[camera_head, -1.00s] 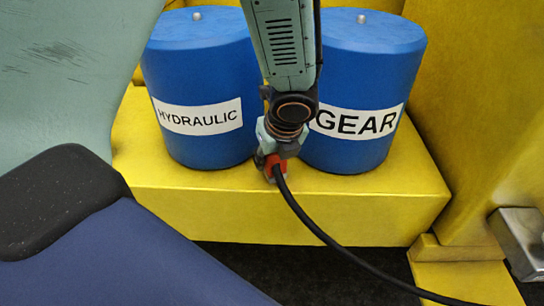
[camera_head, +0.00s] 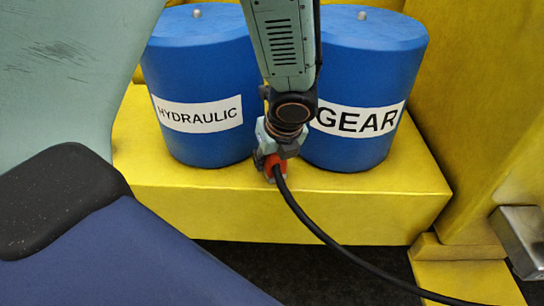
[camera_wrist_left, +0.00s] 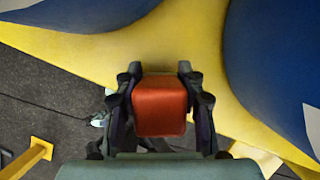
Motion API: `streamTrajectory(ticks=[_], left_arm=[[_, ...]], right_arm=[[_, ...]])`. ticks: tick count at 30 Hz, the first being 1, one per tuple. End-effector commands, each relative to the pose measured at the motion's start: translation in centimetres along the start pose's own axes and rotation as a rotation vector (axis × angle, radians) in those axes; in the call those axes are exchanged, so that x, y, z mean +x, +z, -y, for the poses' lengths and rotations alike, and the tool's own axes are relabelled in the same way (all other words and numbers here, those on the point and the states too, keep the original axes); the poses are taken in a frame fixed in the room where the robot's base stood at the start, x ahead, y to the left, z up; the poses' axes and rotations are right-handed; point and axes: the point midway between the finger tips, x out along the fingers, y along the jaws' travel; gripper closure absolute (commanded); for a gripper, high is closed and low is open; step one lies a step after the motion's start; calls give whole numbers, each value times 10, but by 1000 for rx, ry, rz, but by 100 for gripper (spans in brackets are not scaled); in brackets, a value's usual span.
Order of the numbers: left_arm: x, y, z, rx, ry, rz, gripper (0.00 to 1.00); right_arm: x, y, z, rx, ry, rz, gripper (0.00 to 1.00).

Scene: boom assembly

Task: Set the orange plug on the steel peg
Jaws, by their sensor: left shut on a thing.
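The orange plug (camera_head: 272,164) is in my left gripper (camera_head: 274,157), low between the two blue drums and just above or at the yellow ledge. In the left wrist view the plug (camera_wrist_left: 160,106) sits between the two dark fingers of the left gripper (camera_wrist_left: 160,92), which are shut on it. A black cable (camera_head: 320,234) runs from the plug down to the lower right. I cannot make out the steel peg for certain; the gripper and plug may hide it. I cannot tell whether the plug touches the ledge. My right gripper is not in view.
The HYDRAULIC drum (camera_head: 203,75) and the GEAR drum (camera_head: 365,85) stand close on either side of my left gripper on the yellow ledge (camera_head: 370,210). A grey metal block (camera_head: 521,240) is at the right. Dark floor (camera_head: 300,268) lies below the ledge.

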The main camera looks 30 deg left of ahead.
Motion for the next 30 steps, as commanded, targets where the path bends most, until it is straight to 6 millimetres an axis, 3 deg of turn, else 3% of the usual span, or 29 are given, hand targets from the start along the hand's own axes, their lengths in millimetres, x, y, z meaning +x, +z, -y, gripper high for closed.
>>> streamTrajectory(ticks=[26,27,30], left_arm=[[10,-4,0,0,-1,0,100],[10,-4,0,0,0,0,60],[10,-4,0,0,0,-1,52]], right_arm=[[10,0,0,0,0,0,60],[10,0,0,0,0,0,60],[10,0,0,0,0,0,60]])
